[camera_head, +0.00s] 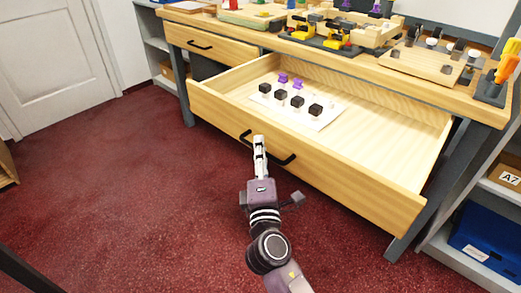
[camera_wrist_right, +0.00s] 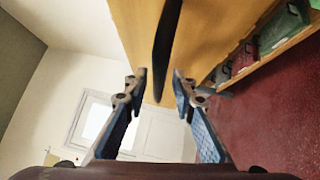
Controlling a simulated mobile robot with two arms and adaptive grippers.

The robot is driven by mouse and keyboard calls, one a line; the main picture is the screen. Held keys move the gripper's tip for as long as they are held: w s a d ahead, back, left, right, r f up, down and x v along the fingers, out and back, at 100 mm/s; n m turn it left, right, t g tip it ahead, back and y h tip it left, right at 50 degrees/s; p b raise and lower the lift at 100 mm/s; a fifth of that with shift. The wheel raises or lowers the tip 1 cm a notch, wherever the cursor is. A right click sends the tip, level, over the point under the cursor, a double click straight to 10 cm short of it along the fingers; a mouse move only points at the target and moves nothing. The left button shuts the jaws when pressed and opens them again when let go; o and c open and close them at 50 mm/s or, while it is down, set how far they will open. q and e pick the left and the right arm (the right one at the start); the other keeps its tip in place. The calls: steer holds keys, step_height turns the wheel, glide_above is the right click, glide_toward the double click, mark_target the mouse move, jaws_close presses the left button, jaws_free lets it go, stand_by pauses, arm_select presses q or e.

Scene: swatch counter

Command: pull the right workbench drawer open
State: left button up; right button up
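The right workbench drawer (camera_head: 345,172) stands far out from the bench, its inside showing. Its black bar handle (camera_head: 284,160) is on the front panel. My right gripper (camera_head: 259,141) is at the handle, in front of the panel. In the right wrist view, the fingertips of my right gripper (camera_wrist_right: 159,84) are apart, and the dark handle (camera_wrist_right: 166,45) runs between them. I see gaps beside the handle, so the fingers do not appear to clamp it. My left gripper is not in view.
In the drawer, several black pieces and two purple pieces (camera_head: 283,78) stand on a white sheet (camera_head: 327,118). The left drawer (camera_head: 225,50) is shut. Yellow tools and wooden trays crowd the bench top (camera_head: 385,72). A shelf with a blue bin (camera_head: 485,240) is at right. Red floor is clear at left.

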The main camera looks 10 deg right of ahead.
steer(key=s+a+f, duration=0.1)
steer(key=s, duration=1)
steer(key=shift+s+a+f, duration=0.15)
steer(key=shift+s+f, duration=0.1)
steer(key=shift+s, duration=0.15)
